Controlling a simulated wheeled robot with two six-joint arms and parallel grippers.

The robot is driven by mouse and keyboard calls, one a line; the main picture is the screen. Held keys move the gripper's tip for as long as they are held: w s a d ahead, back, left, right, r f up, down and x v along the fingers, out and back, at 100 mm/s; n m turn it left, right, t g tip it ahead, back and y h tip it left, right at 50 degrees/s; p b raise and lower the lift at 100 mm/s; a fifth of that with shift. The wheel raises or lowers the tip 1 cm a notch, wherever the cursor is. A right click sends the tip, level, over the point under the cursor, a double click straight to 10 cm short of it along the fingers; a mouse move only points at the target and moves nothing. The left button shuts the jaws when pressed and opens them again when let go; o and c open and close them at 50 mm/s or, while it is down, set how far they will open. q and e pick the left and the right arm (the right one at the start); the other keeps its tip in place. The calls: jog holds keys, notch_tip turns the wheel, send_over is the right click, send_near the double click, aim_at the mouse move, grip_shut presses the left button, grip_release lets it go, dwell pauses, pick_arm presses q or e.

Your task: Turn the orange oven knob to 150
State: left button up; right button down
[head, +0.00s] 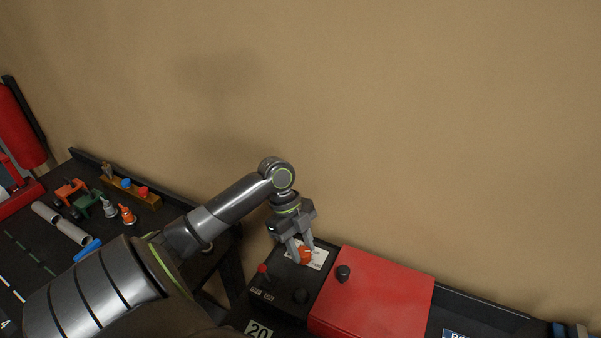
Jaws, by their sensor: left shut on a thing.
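The orange oven knob (305,256) sits on a white dial plate (320,258) on top of a black control box. My left gripper (302,252) reaches down from above and is shut on the knob, with one finger on each side. The fingers and the gripper body cover part of the knob and the plate. The dial's markings are too small to read, so I cannot tell which number the knob points to. My right gripper is not in view.
The black control box (275,282) also carries a small red-tipped lever (262,268) and a black knob (300,296). Toy parts lie on the dark table at left. A tan wall rises behind.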

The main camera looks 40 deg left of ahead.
pick_arm(q)
jog(key=shift+w+f+m+g+b, duration=0.1)
jog(key=shift+m+g+b, duration=0.25)
jog(key=shift+m, duration=0.55)
jog(key=shift+d+m, duration=0.1)
jog(key=shift+m, duration=0.3)
jog(key=shift+r+m+g+p, duration=0.25)
jog(key=shift+m+g+p, duration=0.3)
jog(key=shift+m+p, duration=0.4)
jog(key=shift+f+m+y+p, duration=0.2)
jog(key=shift+m+y+p, duration=0.1)
jog(key=shift+m+p, duration=0.35)
jog(key=o, duration=1)
jog(key=shift+c, duration=0.2)
